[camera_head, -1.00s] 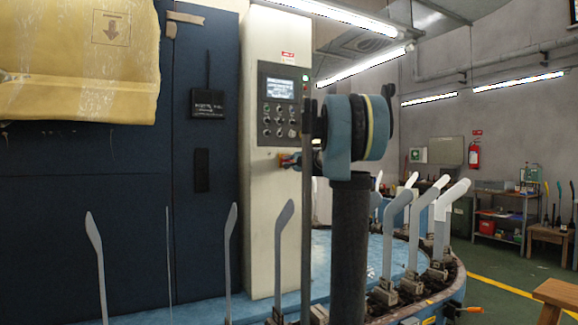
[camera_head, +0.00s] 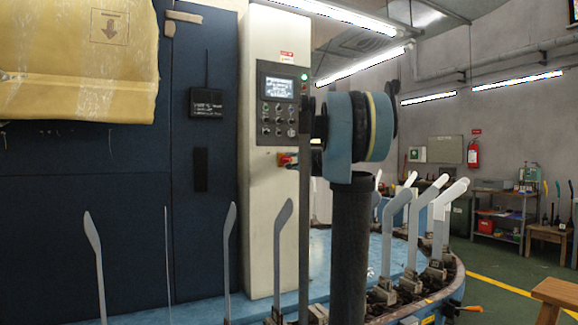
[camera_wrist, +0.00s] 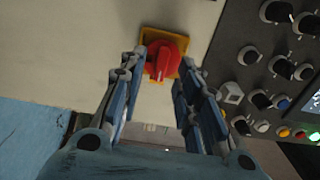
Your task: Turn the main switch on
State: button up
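The main switch is a red rotary knob (camera_wrist: 162,60) on a yellow plate (camera_wrist: 149,36), fixed to the pale cabinet face. In the head view the switch (camera_head: 286,158) shows small, below the control panel. My gripper (camera_wrist: 164,62) is right at the switch in the wrist view. Its two fingers are apart, one on each side of the red knob. I cannot tell whether either finger touches the knob. In the head view my arm hides most of the gripper.
The control panel (camera_head: 277,103) with a lit screen and several knobs sits above the switch; in the wrist view it (camera_wrist: 247,70) lies close on the right. Grey sock forms (camera_head: 283,245) stand around the blue machine table (camera_head: 255,307).

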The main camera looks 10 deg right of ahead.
jog(key=v, duration=0.9)
jog(key=shift+s, duration=0.1)
